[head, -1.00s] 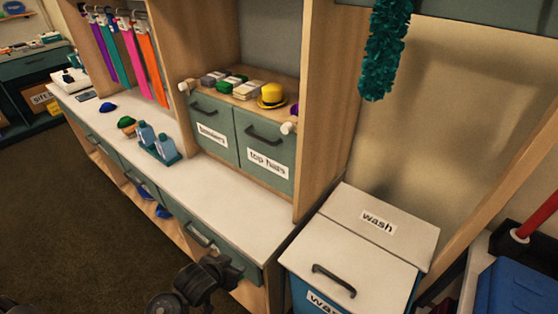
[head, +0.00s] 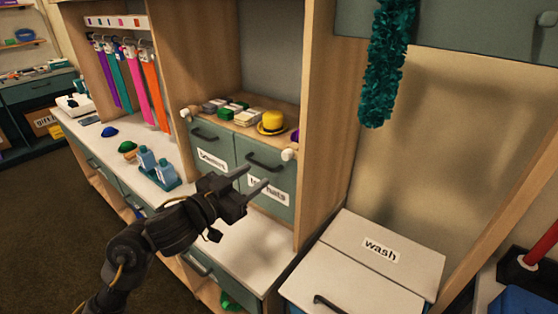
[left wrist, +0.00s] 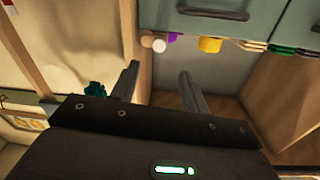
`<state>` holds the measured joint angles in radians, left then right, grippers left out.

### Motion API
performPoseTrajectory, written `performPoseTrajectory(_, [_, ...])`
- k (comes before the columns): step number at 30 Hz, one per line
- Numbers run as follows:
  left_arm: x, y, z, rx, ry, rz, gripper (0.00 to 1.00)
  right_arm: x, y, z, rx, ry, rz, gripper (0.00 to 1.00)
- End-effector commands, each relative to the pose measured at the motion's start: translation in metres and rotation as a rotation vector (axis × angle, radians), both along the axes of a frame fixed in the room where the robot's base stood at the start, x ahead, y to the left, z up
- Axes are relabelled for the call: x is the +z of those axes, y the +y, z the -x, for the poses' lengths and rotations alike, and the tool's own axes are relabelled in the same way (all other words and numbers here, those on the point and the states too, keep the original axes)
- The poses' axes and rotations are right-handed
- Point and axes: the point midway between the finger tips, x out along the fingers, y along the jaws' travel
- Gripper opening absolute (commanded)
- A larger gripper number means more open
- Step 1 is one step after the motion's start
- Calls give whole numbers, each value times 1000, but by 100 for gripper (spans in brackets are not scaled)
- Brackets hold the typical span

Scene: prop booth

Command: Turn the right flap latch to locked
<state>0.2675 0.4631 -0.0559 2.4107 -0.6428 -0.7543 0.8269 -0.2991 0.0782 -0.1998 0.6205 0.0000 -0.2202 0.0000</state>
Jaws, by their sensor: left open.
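The right flap latch (head: 289,155) is a pale knob at the upper right corner of the green "top hats" flap (head: 283,180). The exact way it is turned is too small to tell. It also shows in the left wrist view (left wrist: 159,46), beyond the fingertips. My left gripper (head: 258,176) is open and empty. In the head view its fingers overlap the "top hats" label, left of and below the latch, apart from it. In the left wrist view the open fingers (left wrist: 159,70) point toward the latch side. My right gripper is not in view.
The left latch (head: 186,114) is at the "bonnets" flap (head: 212,147). A yellow hat (head: 272,122) and folded stacks sit on top. A wooden side panel (head: 325,130) stands close right of the latch. Blue bottles (head: 155,167) stand on the white counter. A "wash" bin (head: 375,250) is at right.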

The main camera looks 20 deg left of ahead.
Motion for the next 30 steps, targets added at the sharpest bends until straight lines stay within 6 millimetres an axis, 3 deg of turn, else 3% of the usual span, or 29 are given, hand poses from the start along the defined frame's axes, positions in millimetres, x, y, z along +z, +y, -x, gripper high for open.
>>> performPoseTrajectory(16, [0,-38,-81,0,2,2,46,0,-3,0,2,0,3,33])
performPoseTrajectory(30, [-1,-43,-92,1,0,-1,44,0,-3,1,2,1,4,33])
